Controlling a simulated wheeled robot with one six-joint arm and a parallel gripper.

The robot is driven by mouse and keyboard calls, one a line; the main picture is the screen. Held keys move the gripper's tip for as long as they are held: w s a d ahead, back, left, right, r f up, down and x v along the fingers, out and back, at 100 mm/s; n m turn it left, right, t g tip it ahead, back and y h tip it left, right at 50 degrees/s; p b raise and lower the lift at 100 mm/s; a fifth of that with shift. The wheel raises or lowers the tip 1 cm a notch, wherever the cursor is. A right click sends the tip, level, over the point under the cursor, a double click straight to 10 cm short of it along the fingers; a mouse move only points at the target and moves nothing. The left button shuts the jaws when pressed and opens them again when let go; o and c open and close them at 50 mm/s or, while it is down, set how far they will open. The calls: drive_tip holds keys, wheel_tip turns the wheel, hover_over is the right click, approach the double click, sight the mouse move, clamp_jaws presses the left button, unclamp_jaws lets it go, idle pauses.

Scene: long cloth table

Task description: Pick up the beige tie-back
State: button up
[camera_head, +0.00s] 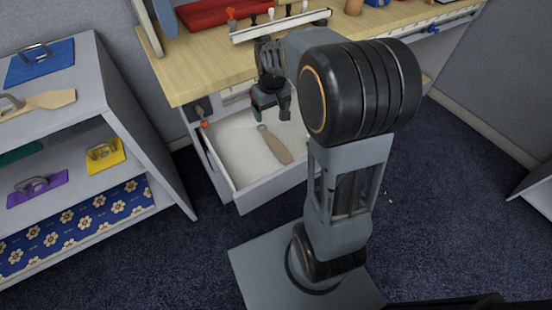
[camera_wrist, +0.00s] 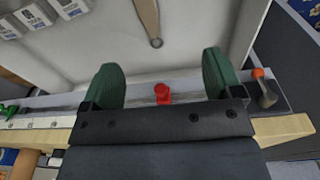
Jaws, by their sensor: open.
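A tan, flat, tapering piece with a small ring at its narrow end, which I take for the beige tie-back (camera_head: 276,146), lies in the open drawer (camera_head: 234,160). In the wrist view the tie-back (camera_wrist: 149,18) shows at the top, ring end toward my gripper, its far end cut off. My gripper (camera_head: 271,112) is above the drawer, near the ring end but apart from it. In the wrist view my gripper (camera_wrist: 160,76) has its two green fingers wide apart, with nothing held between them.
A red piece (camera_wrist: 162,94) shows between the fingers at the drawer's edge. An orange-tipped item (camera_wrist: 265,88) is beside the right finger. The wooden tabletop (camera_head: 205,82) overhangs the drawer. A shelf unit (camera_head: 118,128) with trowel-like tools stands at left. The drawer floor around the tie-back is mostly clear.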

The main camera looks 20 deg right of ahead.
drive_tip(key=w+d+f+g+b, duration=0.1)
drive_tip(key=w+d+f+b, duration=0.1)
drive_tip(key=f, duration=0.4)
drive_tip(key=w+d+f+b, duration=0.1)
drive_tip(key=w+f+b, duration=0.15)
drive_tip(key=f, duration=0.25)
drive_tip(key=b, duration=0.1)
hover_over(277, 146)
drive_tip(key=f, duration=0.7)
drive_tip(key=shift+s+a+f, duration=0.1)
drive_tip(key=shift+a+f, duration=0.1)
drive_tip(key=shift+a, duration=0.1)
drive_tip(key=shift+d+f+b, duration=0.15)
drive_tip(key=shift+f+b, duration=0.4)
drive_tip(key=shift+f, duration=1.1)
drive_tip(key=shift+d+f+b, duration=0.1)
drive_tip(key=shift+f+b, duration=0.4)
drive_tip(key=shift+f, duration=1.1)
drive_tip(key=c, duration=1)
